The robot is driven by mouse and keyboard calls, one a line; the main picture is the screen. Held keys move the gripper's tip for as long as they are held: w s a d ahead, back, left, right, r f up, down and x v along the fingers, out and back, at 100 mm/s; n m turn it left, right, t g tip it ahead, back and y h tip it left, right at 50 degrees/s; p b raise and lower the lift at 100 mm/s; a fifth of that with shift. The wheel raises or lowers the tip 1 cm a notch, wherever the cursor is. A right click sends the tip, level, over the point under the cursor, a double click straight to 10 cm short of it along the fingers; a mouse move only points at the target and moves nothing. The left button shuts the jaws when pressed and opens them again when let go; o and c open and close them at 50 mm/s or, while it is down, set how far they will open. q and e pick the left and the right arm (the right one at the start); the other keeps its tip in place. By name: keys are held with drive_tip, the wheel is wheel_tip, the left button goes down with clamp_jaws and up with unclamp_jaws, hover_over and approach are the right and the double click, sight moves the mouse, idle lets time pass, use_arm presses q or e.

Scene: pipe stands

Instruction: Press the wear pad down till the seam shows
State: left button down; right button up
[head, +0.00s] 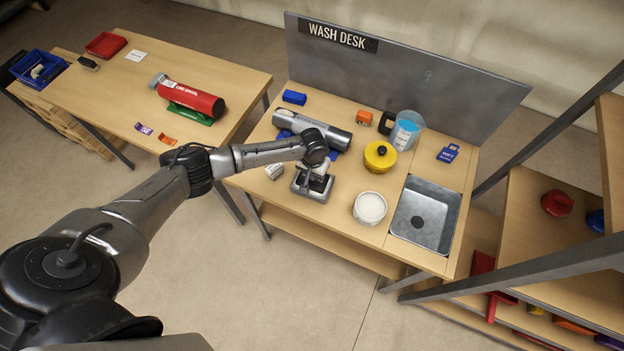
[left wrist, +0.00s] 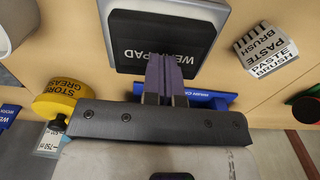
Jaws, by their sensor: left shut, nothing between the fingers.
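The wear pad (left wrist: 165,38) is a black square block with its name in white letters, set in a grey metal holder (left wrist: 212,12) in the left wrist view. In the head view the grey holder (head: 312,193) stands on the front left of the wash desk. My left gripper (left wrist: 165,68) is shut and empty. Its fingertips overlap the pad's edge in the left wrist view; I cannot tell whether they touch it. In the head view my left gripper (head: 315,166) is over the holder and hides part of the pad. I cannot make out a seam. My right gripper is not in view.
A silver pipe (head: 338,137) lies behind the holder. A labelled white block (head: 274,171) is to its left, a white tub (head: 369,208) and yellow grease pot (head: 380,156) to its right. A sink (head: 425,215) is farther right. A red cylinder (head: 192,99) lies on the left table.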

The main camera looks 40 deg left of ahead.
use_arm(q)
drive_tip(key=shift+f+b, duration=0.3)
drive_tip(key=shift+f, duration=0.25)
idle(0.6)
drive_tip(key=shift+f+p, duration=0.1)
drive_tip(key=shift+p, duration=0.2)
idle(0.5)
idle(0.7)
idle(0.8)
drive_tip(key=shift+p, duration=0.35)
idle(0.4)
idle(0.7)
drive_tip(key=shift+p, duration=0.3)
